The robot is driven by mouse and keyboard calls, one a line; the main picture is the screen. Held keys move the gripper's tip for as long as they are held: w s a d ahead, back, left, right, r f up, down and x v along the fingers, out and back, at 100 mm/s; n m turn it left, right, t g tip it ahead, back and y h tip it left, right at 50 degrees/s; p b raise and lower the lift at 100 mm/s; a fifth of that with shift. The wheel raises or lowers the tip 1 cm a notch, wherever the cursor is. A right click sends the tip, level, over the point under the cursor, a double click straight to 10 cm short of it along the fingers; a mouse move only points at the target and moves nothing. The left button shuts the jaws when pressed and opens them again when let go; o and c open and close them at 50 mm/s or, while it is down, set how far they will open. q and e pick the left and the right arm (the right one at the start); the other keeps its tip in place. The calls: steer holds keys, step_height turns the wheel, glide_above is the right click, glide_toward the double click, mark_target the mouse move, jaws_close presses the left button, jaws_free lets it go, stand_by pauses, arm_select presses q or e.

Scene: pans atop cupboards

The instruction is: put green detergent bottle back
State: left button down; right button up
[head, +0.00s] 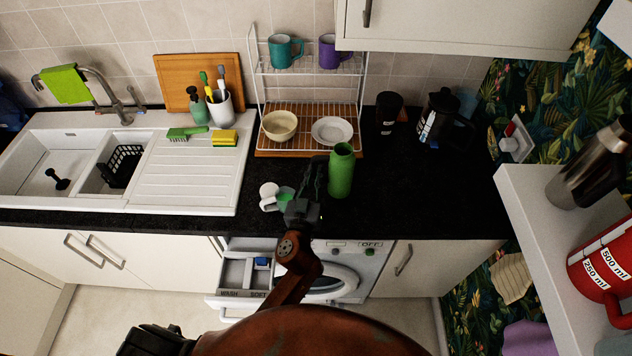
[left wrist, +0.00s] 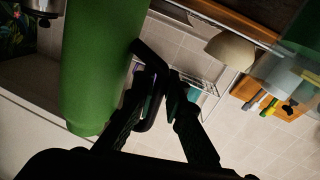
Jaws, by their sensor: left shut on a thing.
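The green detergent bottle (head: 341,172) is upright at the front of the black counter, right of my left gripper (head: 313,180). Its lower end overlaps the counter in the head view, and I cannot tell whether it touches. In the left wrist view the green bottle (left wrist: 98,65) fills the left side, close beside the dark fingers (left wrist: 158,75). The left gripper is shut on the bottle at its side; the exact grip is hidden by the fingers. A washing machine (head: 335,283) with its detergent drawer (head: 240,275) pulled out is below. My right gripper is not in view.
A white cup-like item (head: 268,190) and a small green piece lie left of the gripper. Behind stands a dish rack (head: 300,105) with a bowl, plate and mugs. A coffee press (head: 440,118) is at right, a sink (head: 50,165) at left. The counter right of the bottle is clear.

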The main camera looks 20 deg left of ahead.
arm_select(q)
steer(key=shift+w+d+f+b, duration=0.15)
steer(key=shift+f+b, duration=0.1)
steer(key=shift+f, duration=0.65)
steer(key=shift+w+d+f+b, duration=0.1)
steer(key=shift+f+b, duration=0.1)
steer(key=shift+f, duration=0.7)
steer(key=shift+f, duration=0.2)
steer(key=c, duration=2)
jaws_free()
steer(key=shift+r, duration=0.25)
steer(key=s, duration=0.3)
steer(key=s+b, duration=0.1)
steer(key=s, duration=0.3)
steer(key=s+d+b, duration=0.1)
steer(key=s, duration=0.2)
steer(key=shift+s+f, duration=0.35)
steer(key=shift+s+r, duration=0.15)
steer(key=shift+s, duration=0.55)
